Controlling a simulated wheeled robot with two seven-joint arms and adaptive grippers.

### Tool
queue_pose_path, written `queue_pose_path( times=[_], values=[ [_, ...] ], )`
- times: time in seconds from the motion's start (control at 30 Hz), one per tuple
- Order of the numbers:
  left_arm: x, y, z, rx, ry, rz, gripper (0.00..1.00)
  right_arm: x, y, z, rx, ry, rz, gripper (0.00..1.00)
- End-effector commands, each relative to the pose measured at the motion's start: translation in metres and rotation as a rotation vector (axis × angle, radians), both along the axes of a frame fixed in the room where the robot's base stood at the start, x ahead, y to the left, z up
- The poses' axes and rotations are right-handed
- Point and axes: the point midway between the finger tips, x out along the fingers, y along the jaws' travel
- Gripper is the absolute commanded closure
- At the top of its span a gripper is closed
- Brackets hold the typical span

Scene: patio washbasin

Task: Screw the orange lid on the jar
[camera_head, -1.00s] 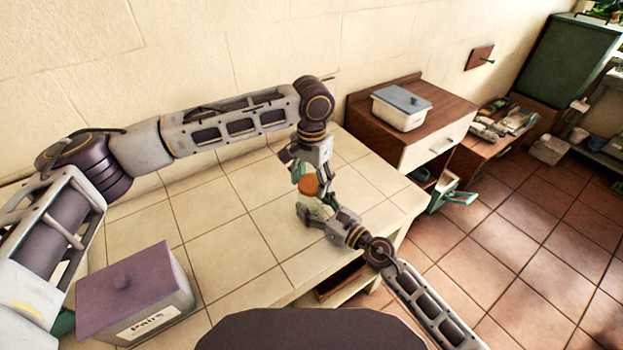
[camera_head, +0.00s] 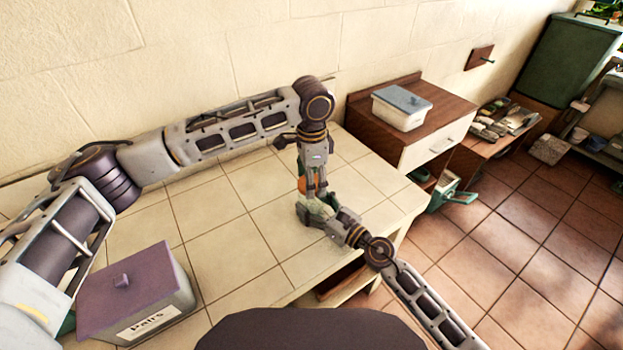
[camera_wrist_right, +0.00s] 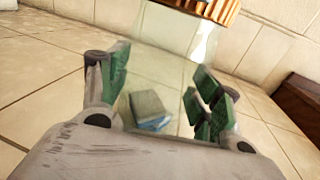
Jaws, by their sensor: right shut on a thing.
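The clear glass jar (camera_wrist_right: 160,60) stands between the green-padded fingers of my right gripper (camera_wrist_right: 165,95), which is shut on it. The ridged orange lid (camera_wrist_right: 203,8) shows at the top edge of the right wrist view, on or just above the jar's mouth; I cannot tell which. In the head view my right gripper (camera_head: 317,208) reaches the jar from the lower right. My left gripper (camera_head: 312,178) points down from above at the orange lid (camera_head: 308,184), partly covering it; its finger opening is unclear.
The tiled counter (camera_head: 235,235) is clear around the jar. A purple-lidded box (camera_head: 140,290) stands at the front left. A wooden cabinet (camera_head: 450,105) with a blue-lidded white container (camera_head: 402,108) stands to the right. The wall is close behind my left arm.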

Motion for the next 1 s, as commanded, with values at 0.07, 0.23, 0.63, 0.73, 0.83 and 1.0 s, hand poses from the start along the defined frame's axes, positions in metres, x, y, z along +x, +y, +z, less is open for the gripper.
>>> queue_pose_path(
  times=[0.07, 0.23, 0.63, 0.73, 0.83, 1.0],
  values=[
    [0.001, 0.001, -0.001, 0.003, 0.001, 0.004, 0.35, 0.000, 0.000, 0.000, 0.001, 0.001, 0.000, 1.00],
    [0.000, 0.001, -0.001, 0.002, 0.001, 0.005, 0.16, 0.000, 0.000, 0.000, 0.001, 0.001, -0.001, 1.00],
    [0.000, 0.000, 0.002, 0.000, 0.000, 0.005, 0.16, 0.000, 0.000, 0.000, 0.000, 0.000, 0.000, 1.00],
    [0.000, 0.000, 0.008, -0.001, 0.000, 0.005, 0.16, 0.000, 0.000, 0.000, 0.000, 0.000, 0.000, 1.00],
    [0.000, 0.000, 0.017, -0.002, -0.001, 0.005, 0.16, 0.000, 0.000, 0.000, 0.000, 0.000, 0.000, 1.00],
    [0.001, 0.000, 0.033, -0.002, -0.002, 0.004, 0.16, 0.000, 0.000, 0.000, 0.000, 0.000, 0.000, 1.00]
  ],
)
